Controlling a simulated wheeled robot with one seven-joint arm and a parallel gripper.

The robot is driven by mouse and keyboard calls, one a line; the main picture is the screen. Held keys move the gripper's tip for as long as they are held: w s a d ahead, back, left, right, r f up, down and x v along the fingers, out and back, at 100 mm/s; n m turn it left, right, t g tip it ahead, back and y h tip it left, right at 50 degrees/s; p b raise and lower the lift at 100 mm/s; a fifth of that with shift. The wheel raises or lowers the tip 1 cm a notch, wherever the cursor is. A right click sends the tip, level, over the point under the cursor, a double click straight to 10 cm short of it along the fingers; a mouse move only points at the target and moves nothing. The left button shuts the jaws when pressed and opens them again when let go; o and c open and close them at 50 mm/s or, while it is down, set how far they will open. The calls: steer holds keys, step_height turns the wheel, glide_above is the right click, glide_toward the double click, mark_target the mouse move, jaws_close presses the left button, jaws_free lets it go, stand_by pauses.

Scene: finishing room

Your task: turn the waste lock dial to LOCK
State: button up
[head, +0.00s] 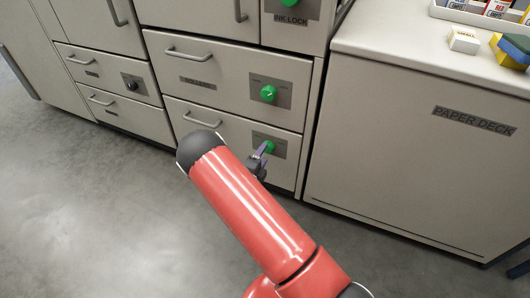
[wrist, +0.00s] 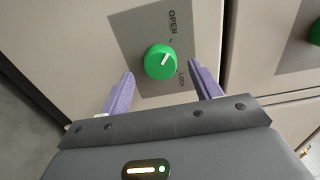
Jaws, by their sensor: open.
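A round green dial (wrist: 160,62) with a white pointer mark sits on a grey plate (wrist: 128,30) in the wrist view. The plate reads OPEN at the top and LOCK lower down. The pointer slants up and right, between the two words. In the head view this dial (head: 269,146) is on the lowest drawer front, partly behind my gripper (head: 262,153). My gripper is open. In the wrist view its two purple fingers (wrist: 160,74) stand to either side of the dial, with gaps showing. My arm hides part of the drawer, and I see no waste label.
Another green dial (head: 268,93) is on the ROLLERS drawer (head: 215,85) just above. The INK LOCK dial (head: 289,2) is higher up. A black knob (head: 131,85) is further left. The PAPER DECK cabinet (head: 400,160) stands right. Grey floor (head: 80,200) is clear at left.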

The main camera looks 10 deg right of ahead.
steer(key=shift+x, duration=1.25)
steer(key=c, duration=1)
steer(key=shift+o, duration=0.2)
